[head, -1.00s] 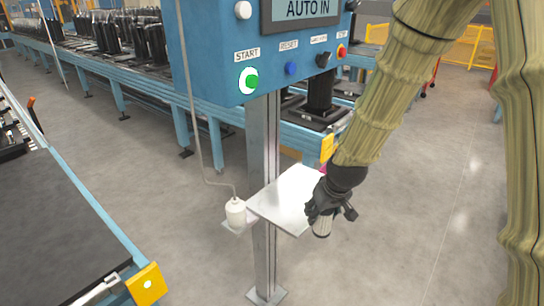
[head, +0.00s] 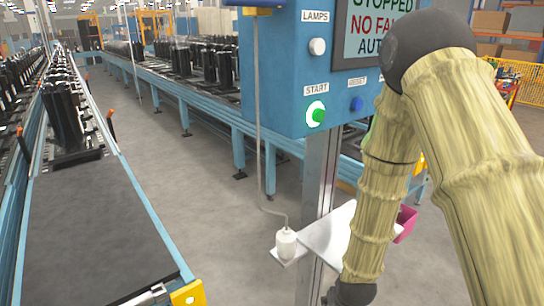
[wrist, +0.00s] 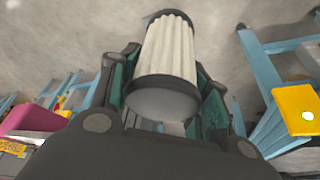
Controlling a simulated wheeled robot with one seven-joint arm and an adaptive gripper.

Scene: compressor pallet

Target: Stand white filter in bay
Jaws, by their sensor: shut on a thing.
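The white filter (wrist: 167,48) is a pleated cylinder with a dark ring at its near end, seen in the wrist view. My gripper (wrist: 163,80) is shut around it, with one finger on each side, and holds it above the floor. In the head view only the dark wrist end of my arm shows at the bottom edge, below the small shelf; the fingers and filter cannot be made out there. I cannot pick out the bay in any view.
A blue control box with a lit green START button (head: 316,114) stands on a post. Its shelf (head: 325,238) has a white bottle (head: 286,244) beside it and a pink bin (head: 405,223) behind. At left, a dark conveyor (head: 95,225) has a bare near end and black units farther back.

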